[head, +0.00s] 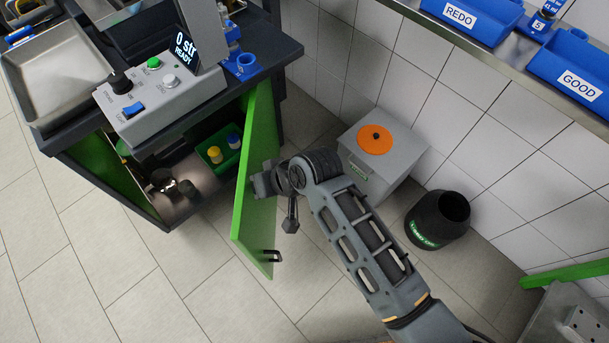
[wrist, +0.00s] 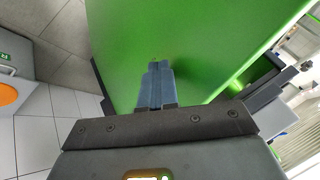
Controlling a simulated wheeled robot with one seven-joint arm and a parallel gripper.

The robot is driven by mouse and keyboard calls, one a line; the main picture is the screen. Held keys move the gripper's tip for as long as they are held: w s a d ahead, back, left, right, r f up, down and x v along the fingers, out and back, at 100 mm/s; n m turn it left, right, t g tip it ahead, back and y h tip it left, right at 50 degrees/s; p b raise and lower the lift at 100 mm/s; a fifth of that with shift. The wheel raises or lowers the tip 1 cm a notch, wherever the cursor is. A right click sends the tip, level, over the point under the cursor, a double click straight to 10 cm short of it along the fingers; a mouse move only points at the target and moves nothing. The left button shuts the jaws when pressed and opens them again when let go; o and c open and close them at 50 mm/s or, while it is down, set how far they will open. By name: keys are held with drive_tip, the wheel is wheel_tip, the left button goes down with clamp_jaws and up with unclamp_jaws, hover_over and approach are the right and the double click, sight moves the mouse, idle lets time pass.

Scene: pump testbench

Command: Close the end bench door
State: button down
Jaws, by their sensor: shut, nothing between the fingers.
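The end bench door (head: 258,185) is a green panel standing open from the end of the dark bench (head: 180,125). It carries a small black handle (head: 271,256) near its lower free edge. In the wrist view the green door face (wrist: 200,45) fills the middle. My gripper (wrist: 155,72) is shut and empty, with its fingertips at or very near the door face; contact cannot be told for sure.
A grey bin with an orange disc (head: 375,139) and a black round bin (head: 438,218) stand by the tiled wall, right of the door. Inside the open bench is a green crate (head: 218,152) with small bottles. The floor left of the door is clear.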

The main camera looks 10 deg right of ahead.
drive_tip(key=w+a+m+b, duration=0.1)
drive_tip(key=w+a+b, duration=0.2)
drive_tip(key=a, duration=0.7)
drive_tip(key=w+a+m+t+b, duration=0.1)
drive_tip(key=w+a+b, duration=0.2)
drive_tip(key=a, duration=0.7)
drive_tip(key=shift+a+h+b, duration=0.15)
drive_tip(key=shift+h+b, duration=0.2)
drive_tip(key=shift+h, duration=0.05)
drive_tip(key=shift+w, duration=0.1)
